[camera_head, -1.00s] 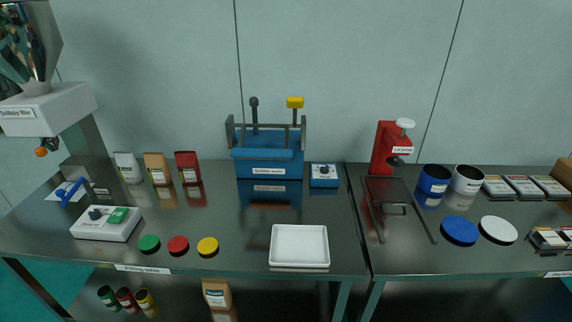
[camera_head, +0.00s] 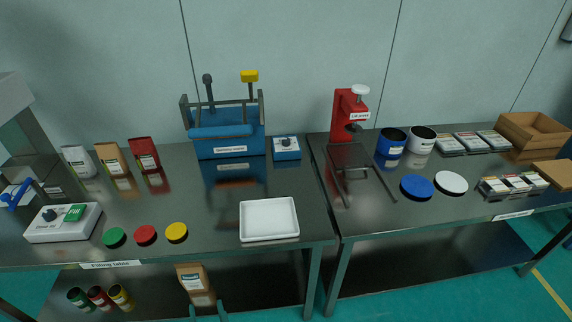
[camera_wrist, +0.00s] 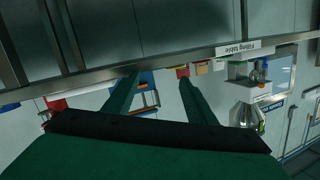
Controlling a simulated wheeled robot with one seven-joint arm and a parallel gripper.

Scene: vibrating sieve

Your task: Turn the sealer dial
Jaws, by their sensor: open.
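The sealer dial is a dark knob (camera_head: 286,142) on a small blue box (camera_head: 287,154) on the table, in the head view. The box stands just right of the blue sealer (camera_head: 230,146), which has a front bar, a dark-knobbed lever and a yellow-topped lever. I cannot make out the dial there.
A white tray (camera_head: 268,236) lies near the table's front edge, before the dial box. A red press (camera_head: 347,115) stands right of it. Bags (camera_head: 112,158) and coloured lids (camera_head: 146,235) are on the left. Bare tabletop lies between tray and dial box.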

